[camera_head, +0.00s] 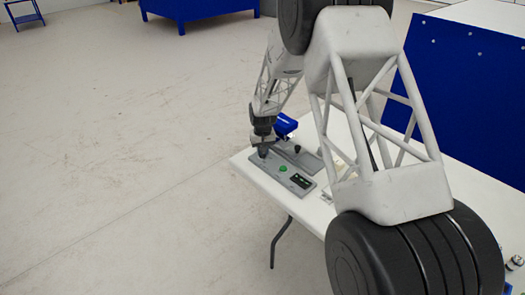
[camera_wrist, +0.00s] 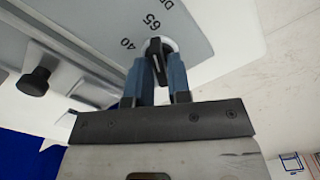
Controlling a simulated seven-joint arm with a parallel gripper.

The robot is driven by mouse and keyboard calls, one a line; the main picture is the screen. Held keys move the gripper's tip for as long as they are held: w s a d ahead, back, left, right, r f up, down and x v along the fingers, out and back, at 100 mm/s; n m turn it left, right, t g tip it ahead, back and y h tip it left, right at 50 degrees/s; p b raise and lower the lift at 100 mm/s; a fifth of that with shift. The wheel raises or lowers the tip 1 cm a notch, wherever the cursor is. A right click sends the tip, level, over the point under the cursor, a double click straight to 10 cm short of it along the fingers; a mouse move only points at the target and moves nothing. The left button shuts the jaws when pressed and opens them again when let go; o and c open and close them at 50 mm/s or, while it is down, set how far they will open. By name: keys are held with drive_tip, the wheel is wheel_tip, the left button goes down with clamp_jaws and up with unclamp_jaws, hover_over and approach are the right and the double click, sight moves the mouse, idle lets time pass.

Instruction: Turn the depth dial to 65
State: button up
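The depth dial (camera_wrist: 156,46) is a black knob on a pale round base in a grey panel, upper middle of the wrist view. The printed numbers 40 (camera_wrist: 127,43) and 65 (camera_wrist: 152,20) lie around it. The knob's far end faces roughly toward 65; its exact setting is hard to read. My gripper (camera_wrist: 158,62) has its two blue fingers on either side of the knob, apparently closed against it. In the head view, my gripper (camera_head: 263,147) is down at the far left end of the grey panel (camera_head: 268,175), hiding most of the dial there.
The white table (camera_head: 262,184) ends close to the panel; open floor lies beyond.

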drive_tip(key=shift+o, duration=1.4)
drive_tip(key=shift+r, duration=3.9)
